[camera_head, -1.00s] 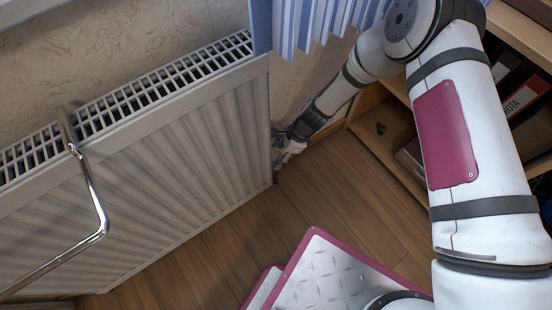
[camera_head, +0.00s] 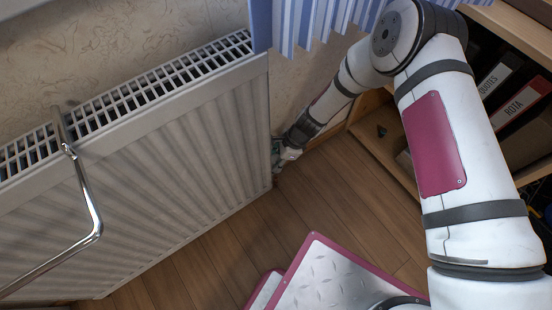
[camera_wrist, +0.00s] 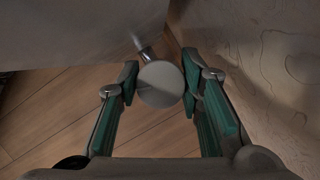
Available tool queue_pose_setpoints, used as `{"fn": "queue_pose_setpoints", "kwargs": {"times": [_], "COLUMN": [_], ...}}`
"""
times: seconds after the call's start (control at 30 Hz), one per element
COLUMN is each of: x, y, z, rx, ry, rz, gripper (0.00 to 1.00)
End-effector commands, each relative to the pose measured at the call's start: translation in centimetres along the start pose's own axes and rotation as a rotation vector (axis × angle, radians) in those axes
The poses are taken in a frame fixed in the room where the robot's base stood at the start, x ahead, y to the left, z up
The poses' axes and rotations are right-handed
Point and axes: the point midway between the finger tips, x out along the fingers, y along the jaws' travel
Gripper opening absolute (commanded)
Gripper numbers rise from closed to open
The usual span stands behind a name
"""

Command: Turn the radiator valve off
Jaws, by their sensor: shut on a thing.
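The radiator valve's pale round knob (camera_wrist: 161,85) shows end-on in the wrist view, with a shiny metal stem (camera_wrist: 145,50) behind it. My gripper (camera_wrist: 160,80) has its two green-padded fingers on either side of the knob and is shut on it. In the head view my gripper (camera_head: 282,154) is small and low, at the right end of the white radiator (camera_head: 205,140). There the gripper and radiator edge hide the valve, and its turn position cannot be read.
A chrome rail (camera_head: 94,205) hangs on the radiator's left part. A striped blue curtain (camera_head: 310,22) hangs above my forearm. A wooden shelf with binders (camera_head: 520,98) stands close on the right. The wooden floor (camera_head: 225,250) is clear beside the radiator.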

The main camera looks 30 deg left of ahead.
Motion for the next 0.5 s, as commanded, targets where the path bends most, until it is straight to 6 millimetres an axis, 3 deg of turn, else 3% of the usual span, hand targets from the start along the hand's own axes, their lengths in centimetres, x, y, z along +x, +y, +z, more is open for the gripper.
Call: {"fn": "queue_pose_setpoints", "kwargs": {"times": [0.3, 0.5], "x": [0.10, -0.01], "y": [-0.18, -0.11], "z": [-0.01, -0.02], "rx": [-0.287, -0.344], "ry": [-0.004, -0.006], "rz": [0.114, 0.140], "gripper": [0.06, 0.06]}}
